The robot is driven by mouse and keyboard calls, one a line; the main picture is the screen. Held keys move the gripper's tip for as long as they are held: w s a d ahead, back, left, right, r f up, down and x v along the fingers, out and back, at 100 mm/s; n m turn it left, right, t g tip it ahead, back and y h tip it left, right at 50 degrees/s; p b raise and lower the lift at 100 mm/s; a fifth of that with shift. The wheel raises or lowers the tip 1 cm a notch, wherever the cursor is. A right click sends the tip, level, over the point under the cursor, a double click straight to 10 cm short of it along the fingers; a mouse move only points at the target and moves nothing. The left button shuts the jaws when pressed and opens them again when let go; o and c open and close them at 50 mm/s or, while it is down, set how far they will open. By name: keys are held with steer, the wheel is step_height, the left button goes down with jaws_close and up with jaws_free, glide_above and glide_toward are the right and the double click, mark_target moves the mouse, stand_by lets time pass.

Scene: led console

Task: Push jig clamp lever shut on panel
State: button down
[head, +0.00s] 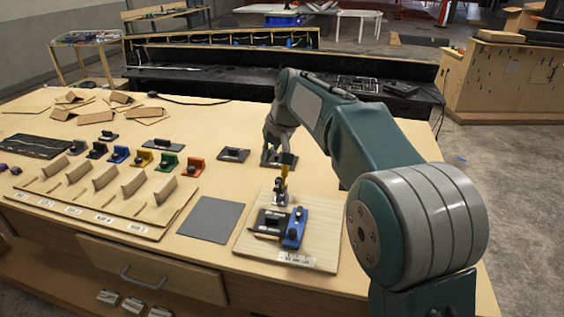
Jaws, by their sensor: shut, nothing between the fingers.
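The jig panel (322,247) is a light wooden board at the front right of the table. A toggle clamp (281,193) with a yellow lever and a dark tip stands at its back, and the lever looks upright. In front of the clamp are a blue block (295,229) and a dark part (267,222) on the board. My gripper (269,160) is shut and empty, pointing down over the table behind the clamp, near a small dark plate. Whether it touches the plate or the lever tip I cannot tell.
A grey mat (211,222) lies left of the panel. A row of coloured blocks (167,161) and a wooden divider rack (108,192) are further left. Another dark plate (233,155) lies left of my gripper. Cardboard pieces (95,117) are at the back left.

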step_height(320, 180, up, 4)
steer(key=s+d+n+t+h, duration=0.1)
steer(key=d+n+t+h, duration=0.1)
steer(key=n, duration=0.7)
glide_above(285, 171)
steer(key=s+a, duration=0.3)
steer(key=s, duration=0.1)
step_height(285, 171, down, 9)
steer(key=shift+t+h, duration=0.4)
steer(key=w+d, duration=0.1)
steer(key=w+d+f, duration=0.1)
steer(key=w, duration=0.1)
steer(key=shift+w+d+f, duration=0.15)
steer(key=shift+w, duration=0.1)
steer(key=shift+w, duration=0.15)
